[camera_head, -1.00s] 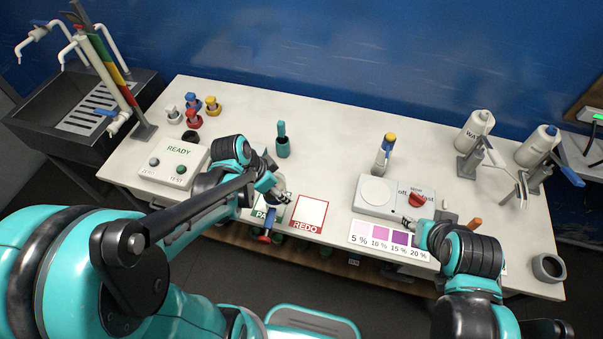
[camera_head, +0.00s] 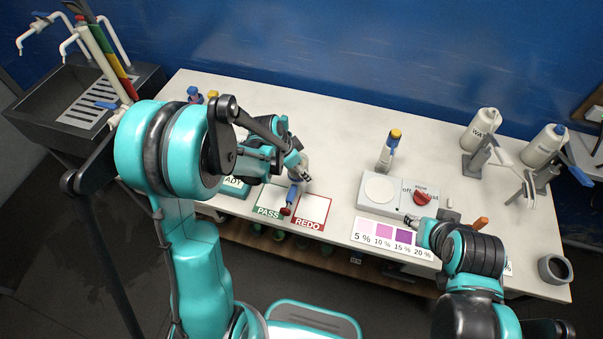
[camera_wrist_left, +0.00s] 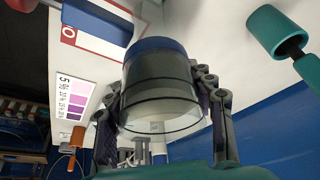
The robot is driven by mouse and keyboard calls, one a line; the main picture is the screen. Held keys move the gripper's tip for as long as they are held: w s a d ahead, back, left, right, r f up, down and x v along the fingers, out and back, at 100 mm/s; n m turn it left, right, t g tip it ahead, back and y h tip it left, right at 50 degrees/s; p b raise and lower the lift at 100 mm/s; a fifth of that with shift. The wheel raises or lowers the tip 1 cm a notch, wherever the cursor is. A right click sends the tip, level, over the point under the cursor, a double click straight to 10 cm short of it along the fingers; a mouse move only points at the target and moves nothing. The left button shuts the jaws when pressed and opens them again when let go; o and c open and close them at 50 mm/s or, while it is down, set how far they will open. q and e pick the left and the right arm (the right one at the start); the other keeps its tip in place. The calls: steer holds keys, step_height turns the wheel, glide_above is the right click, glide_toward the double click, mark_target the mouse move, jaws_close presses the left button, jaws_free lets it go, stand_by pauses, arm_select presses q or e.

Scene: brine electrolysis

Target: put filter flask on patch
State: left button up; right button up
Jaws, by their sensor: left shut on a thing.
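The filter flask (camera_wrist_left: 155,85) is in my left gripper (camera_wrist_left: 163,115), a clear, dark-tinted cylinder with a blue band at one end, gripped between both fingers in the left wrist view. In the head view my left gripper (camera_head: 300,170) is over the front of the bench. The flask (camera_head: 294,190) shows only partly below it, at the border between the green PASS patch (camera_head: 262,207) and the red REDO patch (camera_head: 314,208). A red part (camera_head: 286,211) shows at its lower end. Whether it touches the bench is unclear. My right gripper (camera_head: 411,220) is by the stirrer; its fingers are too small to read.
A hotplate (camera_head: 370,208) with a red knob and a colour chart (camera_head: 362,240) lie right of the patches. A yellow-topped bottle (camera_head: 390,150) stands behind the plate. Wash bottles (camera_head: 480,130) are at the right. My left arm covers the READY box partly.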

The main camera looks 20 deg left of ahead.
arm_select(q)
step_height(320, 180, down, 2)
steer(key=shift+f, duration=0.15)
steer(key=shift+f+b, duration=0.15)
steer(key=shift+b, duration=0.25)
steer(key=o, duration=1.5)
steer(key=shift+c, duration=0.2)
